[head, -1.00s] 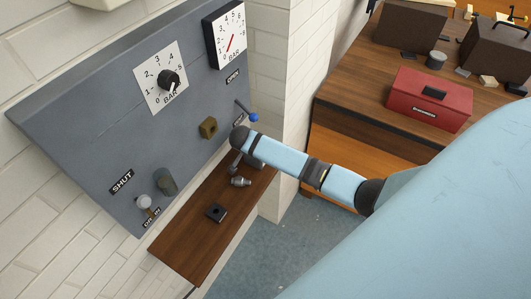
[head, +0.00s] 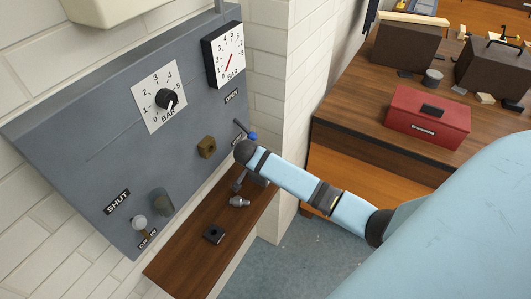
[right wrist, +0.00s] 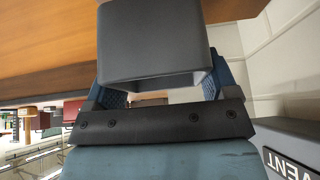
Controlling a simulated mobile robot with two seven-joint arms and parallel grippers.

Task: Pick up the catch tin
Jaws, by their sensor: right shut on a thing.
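My right arm (head: 300,180) reaches in from the right in the head view, with its wrist in front of the grey panel above the wooden shelf. In the right wrist view my right gripper (right wrist: 157,82) is shut on a plain dark grey tin (right wrist: 150,45), which I take to be the catch tin. The blue finger pads show on both sides of it. Its far side and contents are hidden. In the head view the tin cannot be told apart clearly behind my arm. My left gripper is not in view.
The grey panel (head: 100,150) carries a knob (head: 167,99), a gauge (head: 228,55), a brass block (head: 206,147) and a blue-tipped lever (head: 251,135). On the wooden shelf (head: 185,268) are a black block (head: 214,234) and a silver fitting (head: 239,201). A red box (head: 428,115) sits on the bench.

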